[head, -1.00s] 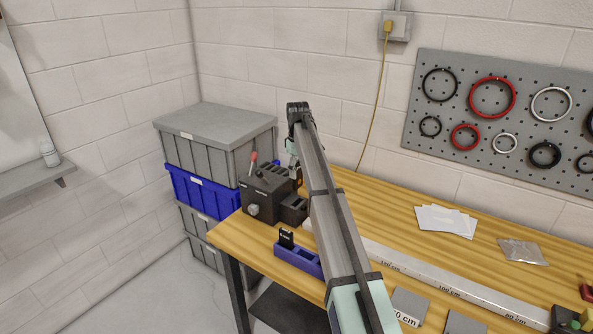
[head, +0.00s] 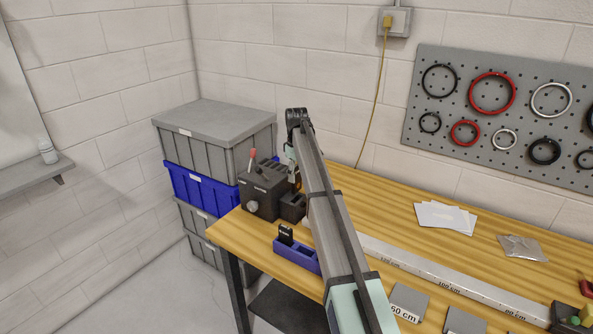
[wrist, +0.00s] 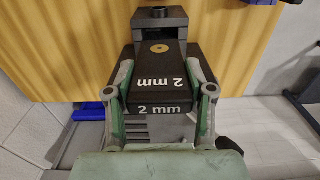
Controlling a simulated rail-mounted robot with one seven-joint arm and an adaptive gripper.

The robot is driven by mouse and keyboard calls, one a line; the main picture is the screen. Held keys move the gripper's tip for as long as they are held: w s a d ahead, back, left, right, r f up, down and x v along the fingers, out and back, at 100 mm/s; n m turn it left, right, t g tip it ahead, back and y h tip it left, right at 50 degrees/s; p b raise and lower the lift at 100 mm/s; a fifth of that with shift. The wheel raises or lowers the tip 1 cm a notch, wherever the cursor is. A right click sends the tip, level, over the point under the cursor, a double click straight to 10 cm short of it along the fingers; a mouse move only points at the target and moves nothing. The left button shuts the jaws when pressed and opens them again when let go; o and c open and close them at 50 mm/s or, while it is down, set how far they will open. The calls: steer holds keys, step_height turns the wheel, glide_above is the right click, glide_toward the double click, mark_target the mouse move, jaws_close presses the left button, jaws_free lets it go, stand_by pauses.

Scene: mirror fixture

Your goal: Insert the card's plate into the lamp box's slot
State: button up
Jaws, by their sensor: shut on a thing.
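The lamp box (head: 262,192) is a dark grey block with a knob and a red-tipped lever, at the table's far left end. My gripper (wrist: 163,88) is shut on a black card (wrist: 158,82) marked "2 mm", one green finger on each side. The card's plate (wrist: 160,60), with a small brass disc, points at the housing opening between grey side walls. I cannot tell how deep it sits. In the head view my gripper is mostly hidden behind my arm, close to the box's right side.
A blue tray (head: 305,260) holding another black card (head: 286,234) stands at the table's front left edge. A long marked rail (head: 430,274) runs along the table to the right. White sheets (head: 445,217) lie behind it. Stacked crates (head: 222,152) stand left of the table.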

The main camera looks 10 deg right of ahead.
mark_target(296, 190)
steer(key=shift+f, duration=1.2)
steer(key=shift+f+b, duration=0.75)
steer(key=shift+f, duration=2.05)
stand_by(1.2)
steer(key=o, duration=1.3)
steer(key=shift+r, duration=0.1)
step_height(296, 190, up, 12)
steer(key=shift+f, duration=0.1)
